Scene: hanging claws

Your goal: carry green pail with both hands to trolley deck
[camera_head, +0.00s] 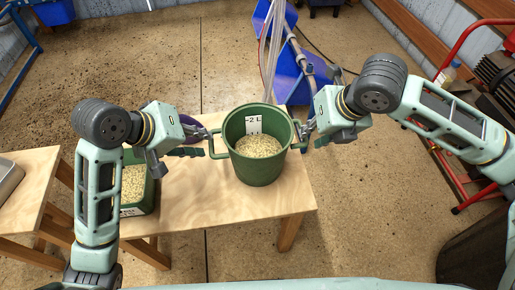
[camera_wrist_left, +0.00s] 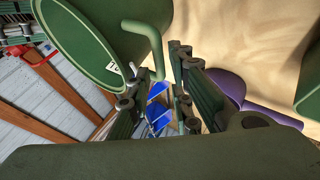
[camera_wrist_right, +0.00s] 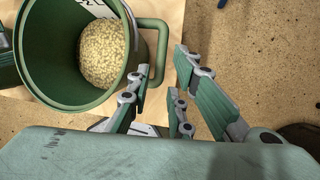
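The green pail (camera_head: 258,172), with grain inside and a white "2 L" label, stands upright on the wooden table in the head view. It has a loop handle on each side. My left gripper (camera_head: 208,143) is at the left handle; in the left wrist view its open fingers lie either side of the handle (camera_wrist_left: 150,38). My right gripper (camera_head: 304,136) is at the right handle; in the right wrist view its open fingers lie either side of the handle (camera_wrist_right: 163,50). I cannot tell whether any finger touches. I cannot make out a trolley deck with certainty.
The wooden table (camera_head: 225,205) is bare in front of the pail. A green container of grain (camera_head: 135,185) is partly behind my left arm, and a purple object (camera_head: 188,124) is behind my left gripper. Blue panels (camera_head: 287,75) stand beyond; a red frame (camera_head: 450,60) is at right.

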